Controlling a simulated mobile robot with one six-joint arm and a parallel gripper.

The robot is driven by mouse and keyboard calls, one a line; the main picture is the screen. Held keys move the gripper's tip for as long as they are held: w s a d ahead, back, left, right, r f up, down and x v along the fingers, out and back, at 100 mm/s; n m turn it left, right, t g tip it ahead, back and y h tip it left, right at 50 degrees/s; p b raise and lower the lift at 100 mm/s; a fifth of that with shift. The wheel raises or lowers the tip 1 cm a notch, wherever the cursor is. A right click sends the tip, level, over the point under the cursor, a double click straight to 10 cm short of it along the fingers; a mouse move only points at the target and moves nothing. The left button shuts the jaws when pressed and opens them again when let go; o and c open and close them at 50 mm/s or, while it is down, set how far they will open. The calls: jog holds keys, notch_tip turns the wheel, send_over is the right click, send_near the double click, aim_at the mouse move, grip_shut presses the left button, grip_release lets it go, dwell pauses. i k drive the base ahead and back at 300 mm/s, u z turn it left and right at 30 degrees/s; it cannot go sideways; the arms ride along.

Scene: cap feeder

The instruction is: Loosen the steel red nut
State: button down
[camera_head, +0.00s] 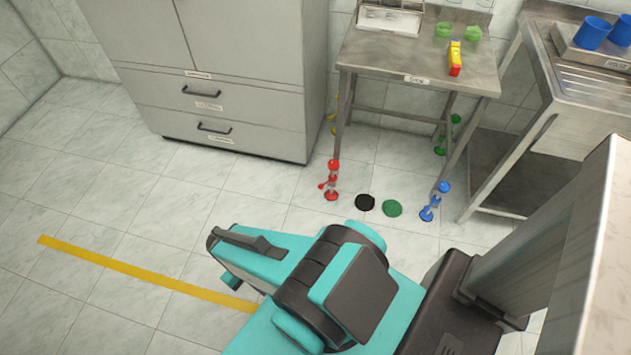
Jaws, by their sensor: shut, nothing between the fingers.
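The red levelling foot (331,194) is at the bottom of the front left leg of the steel table (420,77). It has a red cap at the top, a red middle piece with a small knob sticking out to the left, and a red base on the floor. The middle piece looks like the red nut (331,182), but it is too small to see its threads or how tight it sits. My teal and dark arm fills the lower middle of the view, well in front of the foot and apart from it. I cannot make out my gripper's fingers.
A blue foot (435,201) is at the front right leg. A black disc (365,202) and a green disc (392,208) lie on the floor between. A grey cabinet (230,80) stands left of the table and a steel rack (520,170) right.

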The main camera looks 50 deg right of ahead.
aim_at(321, 187)
jog(key=z, duration=0.05)
jog(key=i, duration=0.9)
jog(key=u, duration=0.05)
